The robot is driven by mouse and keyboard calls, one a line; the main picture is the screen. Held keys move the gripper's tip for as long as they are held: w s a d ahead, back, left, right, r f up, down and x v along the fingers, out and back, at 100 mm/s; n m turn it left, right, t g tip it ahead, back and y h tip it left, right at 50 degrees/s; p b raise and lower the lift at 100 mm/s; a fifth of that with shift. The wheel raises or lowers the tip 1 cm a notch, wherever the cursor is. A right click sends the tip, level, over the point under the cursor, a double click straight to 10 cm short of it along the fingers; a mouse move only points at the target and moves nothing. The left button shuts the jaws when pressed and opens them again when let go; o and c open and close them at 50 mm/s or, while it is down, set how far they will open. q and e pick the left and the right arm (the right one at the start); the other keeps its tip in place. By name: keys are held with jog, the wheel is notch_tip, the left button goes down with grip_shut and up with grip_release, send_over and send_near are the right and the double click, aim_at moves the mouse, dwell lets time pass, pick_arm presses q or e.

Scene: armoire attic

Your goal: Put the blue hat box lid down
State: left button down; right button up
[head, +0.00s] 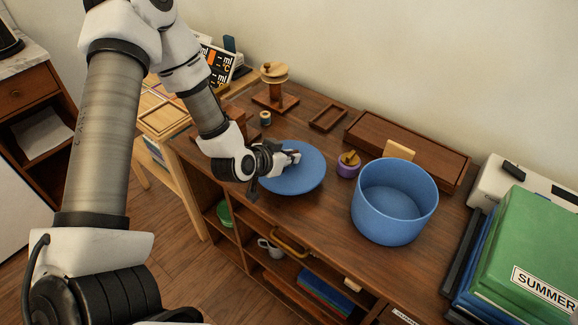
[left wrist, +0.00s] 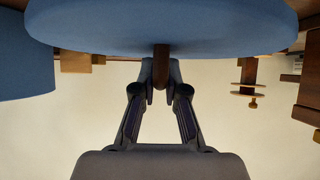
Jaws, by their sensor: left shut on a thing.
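The blue hat box lid (head: 300,182) is a flat round disc over the dresser top, left of the open blue hat box (head: 392,215). My left gripper (head: 292,156) is above the lid. In the left wrist view its fingers (left wrist: 161,82) are closed on the small brown knob (left wrist: 161,62) of the lid (left wrist: 110,28). The lid looks level and low over the wood. I cannot tell whether its underside touches the surface. The hat box stands upright and empty. My right gripper is out of view.
A purple pot (head: 347,170) stands between lid and box. Behind are a small wooden tray (head: 328,117), a long wooden case (head: 405,145) and a wooden stand (head: 274,100). Bare wood shows in front of the lid.

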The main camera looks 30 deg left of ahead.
pick_arm(q)
notch_tip(320, 180, down, 3)
jog(key=shift+w+a+r, duration=0.1)
jog(key=shift+w+f, duration=0.15)
jog(key=shift+f, duration=0.25)
jog(key=shift+b, duration=0.3)
jog(key=c, duration=1.2)
grip_release()
jog(key=shift+f, duration=0.1)
